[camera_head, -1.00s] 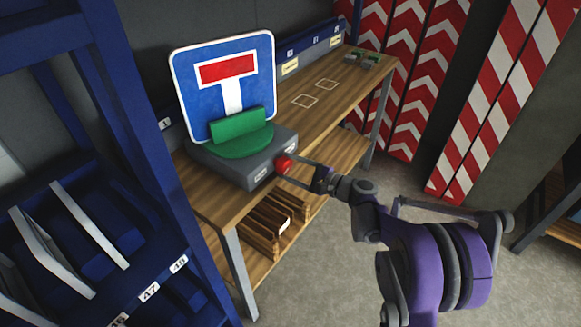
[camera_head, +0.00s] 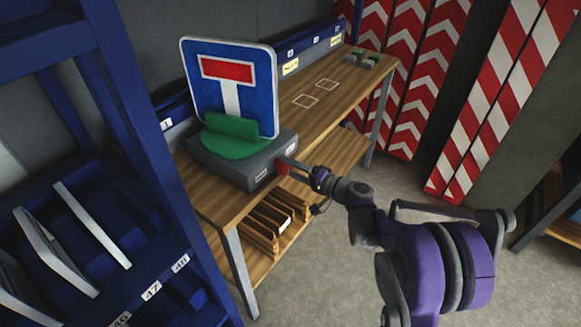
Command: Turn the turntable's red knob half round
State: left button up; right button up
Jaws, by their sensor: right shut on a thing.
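The turntable has a grey base (camera_head: 232,169) on the near left end of the wooden bench. A green round plate with a green holder (camera_head: 232,131) sits on top of it. A blue square sign (camera_head: 254,92) with a white T and red bar stands upright in the holder, turned at an angle. The red knob (camera_head: 282,167) is on the base's front right side, partly covered by my right gripper (camera_head: 287,167). My right gripper is shut on the knob, its arm coming in from the right. My left gripper is not in view.
The bench top (camera_head: 338,100) is clear in its middle, with two white outlined squares. Small green and grey parts (camera_head: 361,58) lie at its far end. A blue rack (camera_head: 135,150) with slots stands close at left. Striped red-and-white boards (camera_head: 500,95) lean behind at right.

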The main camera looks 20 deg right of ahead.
jog(key=shift+n, duration=1)
jog(key=o, duration=1.4)
jog(key=shift+c, duration=0.2)
jog(key=f+v, duration=0.1)
jog(key=v, duration=0.9)
jog(key=shift+s+d+r, duration=0.2)
jog(key=shift+s+r, duration=0.15)
jog(key=shift+r, duration=0.15)
